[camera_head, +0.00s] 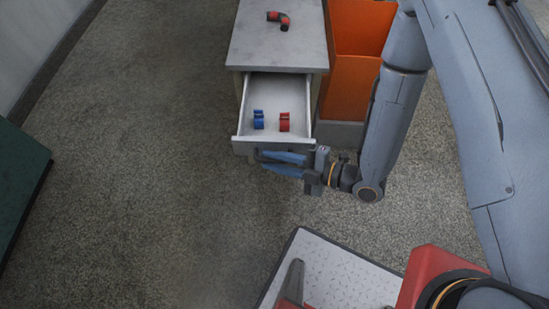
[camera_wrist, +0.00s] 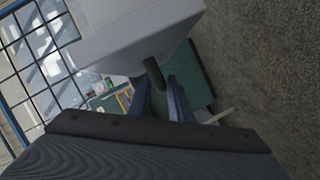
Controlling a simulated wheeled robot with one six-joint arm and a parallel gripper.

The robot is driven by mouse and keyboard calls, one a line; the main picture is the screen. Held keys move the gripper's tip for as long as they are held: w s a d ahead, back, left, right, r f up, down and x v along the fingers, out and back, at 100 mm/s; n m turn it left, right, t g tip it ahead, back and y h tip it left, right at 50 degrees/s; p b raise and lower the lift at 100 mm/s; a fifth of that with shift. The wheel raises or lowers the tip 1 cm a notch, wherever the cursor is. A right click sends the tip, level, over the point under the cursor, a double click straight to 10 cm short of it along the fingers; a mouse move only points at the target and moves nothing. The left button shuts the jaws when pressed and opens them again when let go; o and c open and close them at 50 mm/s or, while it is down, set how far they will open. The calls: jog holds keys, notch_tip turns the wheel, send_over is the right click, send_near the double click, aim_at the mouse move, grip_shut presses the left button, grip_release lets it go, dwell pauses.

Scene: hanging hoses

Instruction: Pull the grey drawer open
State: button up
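The grey drawer (camera_head: 242,125) is well out from the cabinet in the head view, its inside open to view. A blue clip (camera_head: 259,120) and a red clip (camera_head: 284,122) lie inside it. My gripper (camera_head: 265,160) is at the drawer's front, low down, with its blue fingers pointing left. In the wrist view the dark curved drawer handle (camera_wrist: 153,75) sits between the tips of my fingers (camera_wrist: 158,88), which look closed on it. The far end of the handle is hidden under the drawer front (camera_wrist: 140,40).
The cabinet top (camera_head: 280,42) carries a black and red hose piece (camera_head: 279,20). An orange bin (camera_head: 348,90) stands right of the cabinet, close to my arm. A dark green surface (camera_head: 18,185) is at the left edge. The floor left of the drawer is clear.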

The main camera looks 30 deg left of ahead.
jog(key=b+v, duration=0.1)
jog(key=v, duration=0.5)
jog(key=shift+w+d, duration=0.1)
jog(key=shift+d, duration=0.15)
jog(key=shift+d+r, duration=0.2)
jog(key=shift+d, duration=0.45)
